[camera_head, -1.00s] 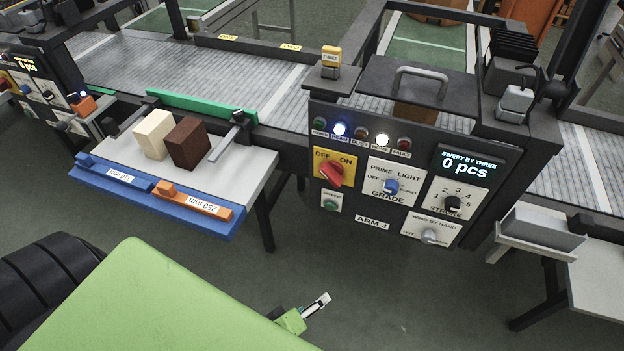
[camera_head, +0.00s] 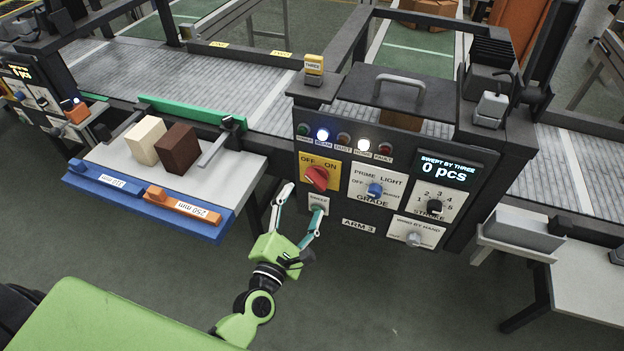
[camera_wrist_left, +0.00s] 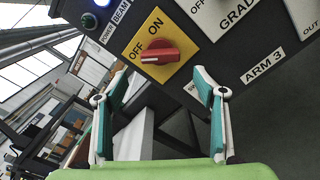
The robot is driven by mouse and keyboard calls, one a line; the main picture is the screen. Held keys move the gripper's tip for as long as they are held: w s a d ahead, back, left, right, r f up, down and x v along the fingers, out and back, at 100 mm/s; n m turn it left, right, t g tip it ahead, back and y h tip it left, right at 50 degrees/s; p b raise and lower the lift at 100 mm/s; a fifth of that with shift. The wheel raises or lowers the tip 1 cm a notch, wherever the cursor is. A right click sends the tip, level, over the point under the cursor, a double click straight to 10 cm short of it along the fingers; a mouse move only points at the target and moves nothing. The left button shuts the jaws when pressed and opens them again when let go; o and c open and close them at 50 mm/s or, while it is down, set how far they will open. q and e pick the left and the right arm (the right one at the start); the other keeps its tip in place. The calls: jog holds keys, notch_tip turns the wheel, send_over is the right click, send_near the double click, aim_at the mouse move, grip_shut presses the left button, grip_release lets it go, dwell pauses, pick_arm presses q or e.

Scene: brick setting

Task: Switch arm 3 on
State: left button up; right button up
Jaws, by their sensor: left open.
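The arm 3 panel has a yellow OFF/ON plate (camera_head: 334,165) with a red rotary knob (camera_head: 317,178). In the left wrist view the red knob (camera_wrist_left: 160,53) is large, and its pale mark appears on the OFF side. The dark green POWER lamp (camera_head: 303,129) looks unlit. My left gripper (camera_head: 301,200) is open and empty, just below the knob in the head view. In the left wrist view its two fingertips (camera_wrist_left: 160,73) are spread, with the knob above the gap between them. The fingers appear clear of the knob. My right gripper is out of view.
Below the yellow plate is a small green-button plate (camera_head: 318,202), partly behind a finger. The GRADE knob (camera_head: 374,190) is to the right. A blue-edged shelf (camera_head: 225,222) with two blocks stands left. Open floor lies below the panel.

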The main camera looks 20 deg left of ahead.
aim_at(313, 184)
pick_arm(q)
jog(key=w, duration=0.4)
jog(key=w+p, duration=0.1)
jog(key=w, duration=0.3)
jog(key=shift+d, duration=0.2)
jog(key=shift+s, duration=0.1)
jog(key=c, duration=1.1)
